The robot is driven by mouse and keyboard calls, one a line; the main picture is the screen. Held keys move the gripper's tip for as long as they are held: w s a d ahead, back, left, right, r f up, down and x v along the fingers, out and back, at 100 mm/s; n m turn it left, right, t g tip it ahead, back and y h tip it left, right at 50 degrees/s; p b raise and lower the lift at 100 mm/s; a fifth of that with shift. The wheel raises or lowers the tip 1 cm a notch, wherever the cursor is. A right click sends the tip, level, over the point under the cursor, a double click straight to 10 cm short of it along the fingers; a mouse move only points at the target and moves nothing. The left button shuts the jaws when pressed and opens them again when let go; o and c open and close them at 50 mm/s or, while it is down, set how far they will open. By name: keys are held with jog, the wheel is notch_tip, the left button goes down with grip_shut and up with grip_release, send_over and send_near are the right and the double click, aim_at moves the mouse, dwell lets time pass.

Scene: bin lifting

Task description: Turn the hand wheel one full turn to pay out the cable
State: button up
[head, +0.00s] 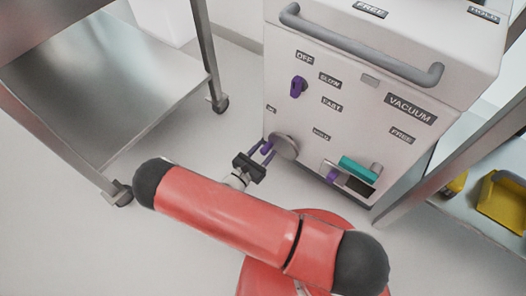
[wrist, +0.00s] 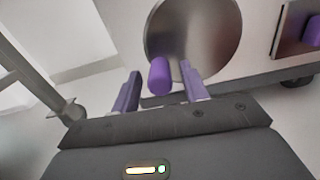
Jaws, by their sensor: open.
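The hand wheel (head: 287,146) is a round grey disc low on the front of a white cabinet. It fills the upper middle of the wrist view (wrist: 205,40). A purple handle knob (wrist: 158,77) sticks out near its lower left edge. My gripper (head: 267,149) is at the wheel's left side with its purple fingers pointing at it. In the wrist view the open fingers stand either side of the knob, with a gap showing at each side. Whether the fingertips reach past the knob's end is hard to tell. No cable can be made out.
A metal cart (head: 110,85) stands left. A shelf with a yellow bin (head: 502,200) stands right.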

grip_shut()
